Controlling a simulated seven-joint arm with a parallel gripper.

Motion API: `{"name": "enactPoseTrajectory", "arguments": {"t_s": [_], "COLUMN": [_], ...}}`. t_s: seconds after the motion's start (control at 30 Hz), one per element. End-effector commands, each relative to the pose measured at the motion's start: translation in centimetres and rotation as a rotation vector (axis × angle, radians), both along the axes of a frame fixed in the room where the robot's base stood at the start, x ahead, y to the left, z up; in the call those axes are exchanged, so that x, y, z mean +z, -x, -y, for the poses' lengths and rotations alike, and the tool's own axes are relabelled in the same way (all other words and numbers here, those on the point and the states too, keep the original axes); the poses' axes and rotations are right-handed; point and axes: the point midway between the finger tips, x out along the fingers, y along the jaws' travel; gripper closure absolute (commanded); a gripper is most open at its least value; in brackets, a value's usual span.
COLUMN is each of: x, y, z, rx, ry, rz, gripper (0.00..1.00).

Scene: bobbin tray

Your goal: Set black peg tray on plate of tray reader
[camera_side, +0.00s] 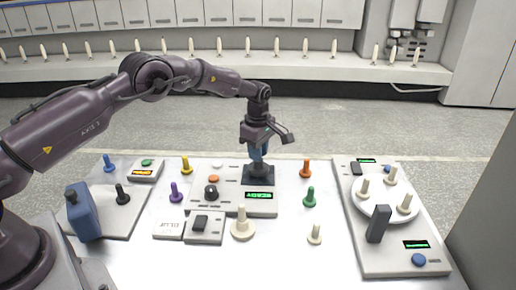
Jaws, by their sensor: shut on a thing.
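The tray reader (234,207) is a pale flat panel in the middle of the table, with a green lit display reading READY. A dark square piece (270,181), which looks like the black peg tray, is at the reader's back right, over the plate area. My gripper (258,160) points straight down just above it, with blue fingers shut on its upright middle part. The fingers hide most of that part. I cannot tell whether the tray touches the plate, and the plate is not distinguishable beneath it.
A panel with a white round plate (384,213) is at right. A blue block (84,213) stands at left.

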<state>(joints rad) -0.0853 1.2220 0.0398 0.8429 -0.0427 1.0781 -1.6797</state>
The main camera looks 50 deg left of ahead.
Motion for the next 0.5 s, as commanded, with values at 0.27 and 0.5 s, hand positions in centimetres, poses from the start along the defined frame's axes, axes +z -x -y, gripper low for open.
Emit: {"name": "enactPoseTrajectory", "arguments": {"t_s": [0.27, 0.5], "x": [-0.8, -1.3], "y": [0.0, 0.0], "z": [0.0, 0.0], "rx": [0.0, 0.0], "ry": [0.0, 0.0], "rz": [0.002, 0.002], "gripper": [1.0, 1.0]}}
